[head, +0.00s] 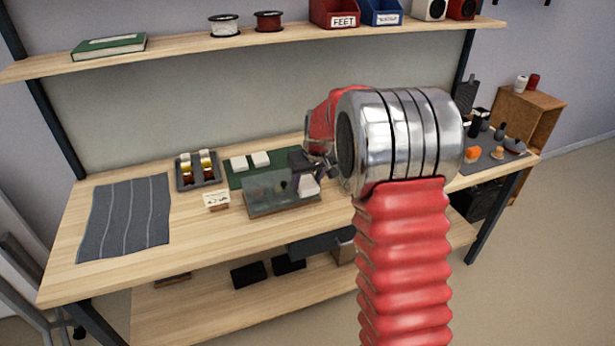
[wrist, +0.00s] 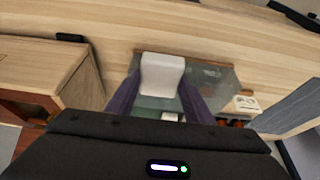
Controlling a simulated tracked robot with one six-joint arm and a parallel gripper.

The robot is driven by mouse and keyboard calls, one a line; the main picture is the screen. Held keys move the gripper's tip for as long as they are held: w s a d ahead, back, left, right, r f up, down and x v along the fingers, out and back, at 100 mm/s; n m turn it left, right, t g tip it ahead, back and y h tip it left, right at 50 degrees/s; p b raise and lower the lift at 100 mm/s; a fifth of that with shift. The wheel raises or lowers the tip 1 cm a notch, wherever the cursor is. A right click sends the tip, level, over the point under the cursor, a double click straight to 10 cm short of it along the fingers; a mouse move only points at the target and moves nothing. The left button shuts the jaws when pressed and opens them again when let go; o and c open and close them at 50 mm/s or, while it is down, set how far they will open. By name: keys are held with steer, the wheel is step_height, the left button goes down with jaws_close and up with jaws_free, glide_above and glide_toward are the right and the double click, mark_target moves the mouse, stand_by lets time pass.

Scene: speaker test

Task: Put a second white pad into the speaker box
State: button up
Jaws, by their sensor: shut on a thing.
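The speaker box (head: 262,203), with see-through greyish panels and a wooden base, stands on the workbench in the head view; its clear panel also shows in the wrist view (wrist: 222,78). My gripper (head: 309,176) is at the box's right end in the head view. In the wrist view, its purple fingers (wrist: 160,92) are shut on a white pad (wrist: 163,72). That held pad also shows in the head view (head: 309,186). I cannot tell whether it touches the box. Two white pads (head: 239,163) (head: 261,159) lie on the green mat (head: 235,181) behind the box.
A dark tray of gold and red parts (head: 184,184) and a small card (head: 216,195) stand left of the box. A grey striped mat (head: 125,215) covers the bench's left. Small items lie on a dark mat (head: 480,168) at right. A shelf (head: 185,48) runs above.

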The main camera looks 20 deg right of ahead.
steer(key=s+a+f, duration=0.2)
steer(key=s+a, duration=0.3)
steer(key=s, duration=0.6)
steer(key=shift+a+f, duration=0.25)
steer(key=shift+a, duration=0.1)
